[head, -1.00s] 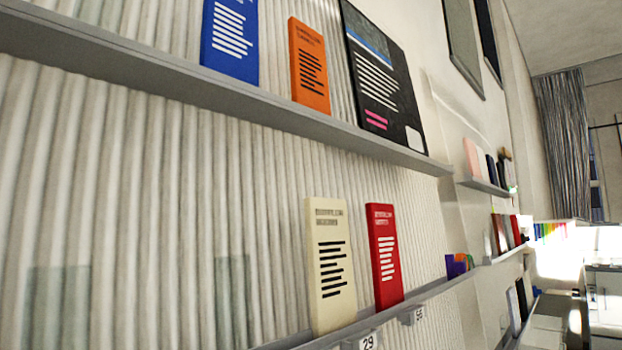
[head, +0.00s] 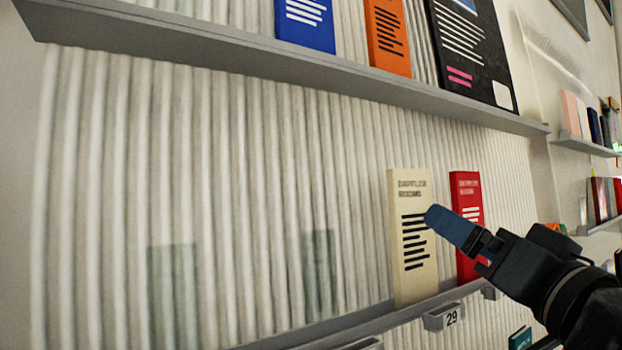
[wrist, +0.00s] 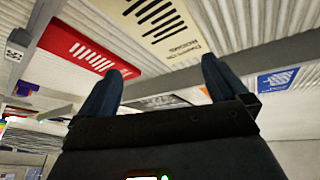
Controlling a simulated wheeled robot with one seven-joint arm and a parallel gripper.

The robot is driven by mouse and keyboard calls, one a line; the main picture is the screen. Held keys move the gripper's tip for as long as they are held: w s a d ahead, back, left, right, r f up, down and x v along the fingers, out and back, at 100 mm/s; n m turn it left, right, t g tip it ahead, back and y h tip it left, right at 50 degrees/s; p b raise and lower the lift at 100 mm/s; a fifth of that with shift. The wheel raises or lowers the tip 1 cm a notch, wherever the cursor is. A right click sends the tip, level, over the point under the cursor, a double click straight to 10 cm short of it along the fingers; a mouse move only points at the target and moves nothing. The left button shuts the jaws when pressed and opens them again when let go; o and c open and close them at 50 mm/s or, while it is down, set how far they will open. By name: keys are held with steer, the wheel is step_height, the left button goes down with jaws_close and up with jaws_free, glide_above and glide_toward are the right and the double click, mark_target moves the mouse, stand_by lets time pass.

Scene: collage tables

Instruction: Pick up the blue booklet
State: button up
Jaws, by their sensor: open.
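The blue booklet (head: 305,24) stands upright on the upper shelf in the head view, its top cut off by the frame edge. It also shows in the wrist view (wrist: 277,82) at the right. My gripper (head: 452,228) is lower and to the right of it, in front of the cream and red booklets on the lower shelf. In the wrist view my gripper's two blue fingers (wrist: 160,85) are spread apart with nothing between them. The gripper is well apart from the blue booklet.
An orange booklet (head: 387,38) and a large black one (head: 470,60) stand right of the blue one on the upper shelf (head: 200,52). A cream booklet (head: 408,275) and a red booklet (head: 466,190) stand on the lower shelf. The ribbed wall left of them is clear.

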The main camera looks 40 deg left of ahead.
steer(key=s+a+r+n+g+p, duration=0.1)
steer(key=s+a+r+n+g, duration=0.2)
steer(key=r, duration=0.8)
steer(key=s+a+r+n+g+p, duration=0.1)
steer(key=s+a+r+n+g, duration=0.25)
steer(key=r, duration=0.75)
steer(key=s+a+r+n+g+p, duration=0.1)
steer(key=s+a+r+n, duration=0.25)
steer(key=a+r, duration=0.45)
steer(key=shift+m+y, duration=0.3)
steer(key=shift+m, duration=0.2)
steer(key=a, duration=0.1)
steer(key=w+a+r+p, duration=0.1)
steer(key=a, duration=0.1)
steer(key=a+r+p, duration=0.1)
steer(key=shift+w+a, duration=0.25)
steer(key=shift+w, duration=0.1)
steer(key=c, duration=0.7)
